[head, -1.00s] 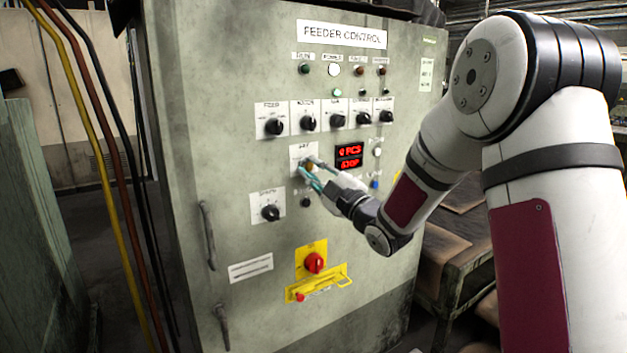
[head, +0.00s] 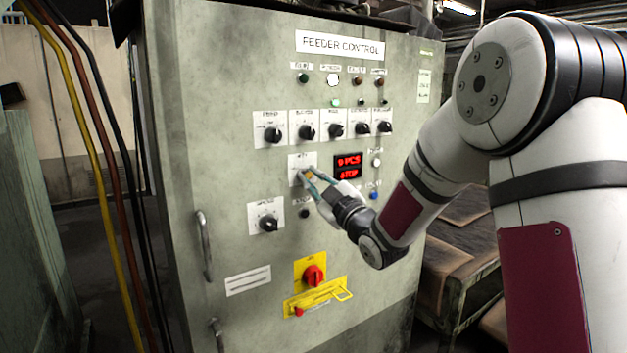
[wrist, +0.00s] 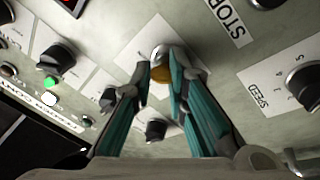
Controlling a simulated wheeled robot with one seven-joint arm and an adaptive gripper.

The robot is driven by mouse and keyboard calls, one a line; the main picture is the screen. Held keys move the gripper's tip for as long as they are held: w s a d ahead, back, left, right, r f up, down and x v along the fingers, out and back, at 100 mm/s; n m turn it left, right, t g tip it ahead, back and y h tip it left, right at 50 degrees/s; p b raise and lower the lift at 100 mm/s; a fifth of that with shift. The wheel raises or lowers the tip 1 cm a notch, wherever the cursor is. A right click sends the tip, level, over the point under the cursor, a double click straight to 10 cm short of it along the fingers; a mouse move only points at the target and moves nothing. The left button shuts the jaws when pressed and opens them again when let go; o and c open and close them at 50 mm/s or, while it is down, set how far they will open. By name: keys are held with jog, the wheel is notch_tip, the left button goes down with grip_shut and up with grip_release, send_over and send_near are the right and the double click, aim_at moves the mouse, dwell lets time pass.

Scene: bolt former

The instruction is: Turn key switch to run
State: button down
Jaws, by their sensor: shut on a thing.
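The feeder control panel (head: 240,90) carries a key switch on a white plate (head: 296,165), left of the red display. In the wrist view the switch has a silver round collar (wrist: 161,52) with a brass-coloured key (wrist: 161,75) standing out of it. My gripper (head: 309,176) has teal fingers and is at the key switch. In the wrist view my gripper (wrist: 163,77) has one fingertip on each side of the key, shut on it. The fingers partly hide the key. The red display (head: 348,166) reads PCS on top and STOP below.
A row of black selector knobs (head: 335,130) is above the switch, and the speed knob (head: 268,224) is below left. A blue button (head: 374,195) is near my wrist. A red rotary handle (head: 314,275) and a door handle (head: 203,245) stick out lower down.

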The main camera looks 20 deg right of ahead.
jog(key=c, duration=1.4)
grip_release()
jog(key=shift+a+f, duration=0.3)
jog(key=shift+a, duration=0.15)
jog(key=shift+d, duration=0.1)
jog(key=shift+d+r, duration=0.1)
jog(key=shift+s+d, duration=0.1)
jog(key=shift+s, duration=0.1)
jog(key=v, duration=1.1)
jog(key=shift+s, duration=0.25)
